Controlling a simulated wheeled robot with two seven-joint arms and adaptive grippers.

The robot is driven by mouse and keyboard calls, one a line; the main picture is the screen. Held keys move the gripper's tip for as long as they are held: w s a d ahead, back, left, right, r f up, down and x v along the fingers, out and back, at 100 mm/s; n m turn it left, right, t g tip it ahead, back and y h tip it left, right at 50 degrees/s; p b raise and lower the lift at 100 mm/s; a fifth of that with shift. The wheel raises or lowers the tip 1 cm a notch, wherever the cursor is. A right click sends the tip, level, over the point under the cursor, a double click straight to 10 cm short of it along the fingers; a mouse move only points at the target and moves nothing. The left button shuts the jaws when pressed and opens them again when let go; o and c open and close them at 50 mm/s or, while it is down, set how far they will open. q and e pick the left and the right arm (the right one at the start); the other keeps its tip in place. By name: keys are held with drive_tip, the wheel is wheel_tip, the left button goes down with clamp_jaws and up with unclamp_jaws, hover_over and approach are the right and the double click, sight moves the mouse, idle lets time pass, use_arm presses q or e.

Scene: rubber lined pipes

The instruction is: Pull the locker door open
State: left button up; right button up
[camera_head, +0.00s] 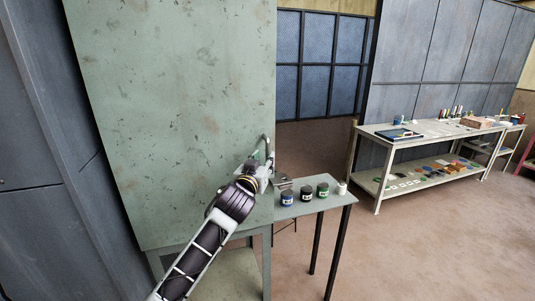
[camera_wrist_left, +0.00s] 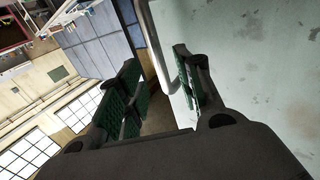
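The locker door (camera_head: 170,100) is a large, worn pale-green panel, and it fills the left middle of the head view. It also fills the right side of the wrist view (camera_wrist_left: 260,60). Its handle is a grey metal bar (camera_wrist_left: 152,45) near the door's right edge; in the head view only a little of it shows (camera_head: 267,145) above my gripper. My left gripper (camera_head: 264,167) is at the handle. In the wrist view its green-padded fingers (camera_wrist_left: 158,85) are spread apart, with the bar in the gap, closer to the right finger. My right gripper is in neither view.
A small table (camera_head: 318,197) with several small jars stands just right of my left gripper. A long workbench (camera_head: 375,131) with tools and boxes is farther right. Dark metal panels (camera_head: 30,140) stand at the left. The brown floor (camera_head: 410,245) at the front right is clear.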

sight(267, 155)
use_arm(q)
drive_tip(key=shift+p+x, duration=0.55)
drive_tip(key=shift+x, duration=2.2)
drive_tip(key=shift+c, duration=0.3)
clamp_jaws()
